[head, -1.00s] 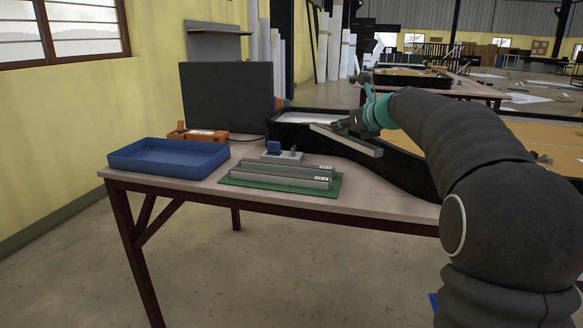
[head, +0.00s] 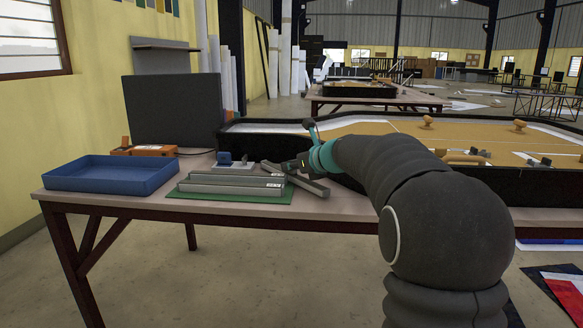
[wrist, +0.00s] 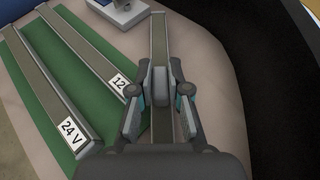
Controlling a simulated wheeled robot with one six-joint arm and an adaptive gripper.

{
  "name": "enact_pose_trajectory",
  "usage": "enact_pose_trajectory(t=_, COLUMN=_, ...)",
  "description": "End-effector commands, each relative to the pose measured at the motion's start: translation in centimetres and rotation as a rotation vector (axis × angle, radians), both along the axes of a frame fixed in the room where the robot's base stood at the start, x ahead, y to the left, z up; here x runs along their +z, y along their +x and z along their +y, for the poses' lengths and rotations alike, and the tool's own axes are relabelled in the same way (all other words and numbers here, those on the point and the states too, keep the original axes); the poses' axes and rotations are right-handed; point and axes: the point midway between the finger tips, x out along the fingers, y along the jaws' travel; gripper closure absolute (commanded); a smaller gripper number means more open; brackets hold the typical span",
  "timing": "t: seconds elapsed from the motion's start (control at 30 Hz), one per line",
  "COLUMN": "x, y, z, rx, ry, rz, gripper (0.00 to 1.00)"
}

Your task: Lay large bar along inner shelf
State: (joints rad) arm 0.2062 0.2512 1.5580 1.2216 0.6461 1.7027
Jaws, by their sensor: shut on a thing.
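My gripper (wrist: 160,100) is shut on a long grey bar (wrist: 159,30), which passes between its fingers and sticks out at both ends. In the head view my gripper (head: 292,166) and the held bar (head: 311,187) are low over the table, at the right end of a green mat (head: 286,196). Two other grey bars lie on the mat; in the wrist view one is labelled 24 V (wrist: 50,95) and the other 12 (wrist: 88,54). I cannot tell whether the held bar touches the table. I cannot pick out the inner shelf with certainty.
A blue tray (head: 112,176) stands at the table's left. A small grey-and-blue fixture (head: 232,161) is behind the mat, with an orange case (head: 144,150) and dark panel (head: 172,111) farther back. A large black-walled box (head: 345,125) with a tan floor is at the right.

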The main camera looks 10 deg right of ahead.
Motion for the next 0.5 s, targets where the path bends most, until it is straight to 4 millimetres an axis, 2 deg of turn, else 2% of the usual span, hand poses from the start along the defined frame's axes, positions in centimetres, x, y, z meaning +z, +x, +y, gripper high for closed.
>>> enact_pose_trajectory(t=0.17, x=-0.33, y=0.0, z=0.0, rx=0.0, ry=0.0, rz=0.0, gripper=1.0)
enact_pose_trajectory(t=0.2, x=-0.3, y=0.0, z=0.0, rx=0.0, ry=0.0, rz=0.0, gripper=0.79)
enact_pose_trajectory(t=0.3, x=-0.27, y=0.0, z=0.0, rx=0.0, ry=0.0, rz=0.0, gripper=0.59)
enact_pose_trajectory(t=0.5, x=-0.27, y=0.0, z=0.01, rx=0.0, ry=0.0, rz=0.0, gripper=0.59)
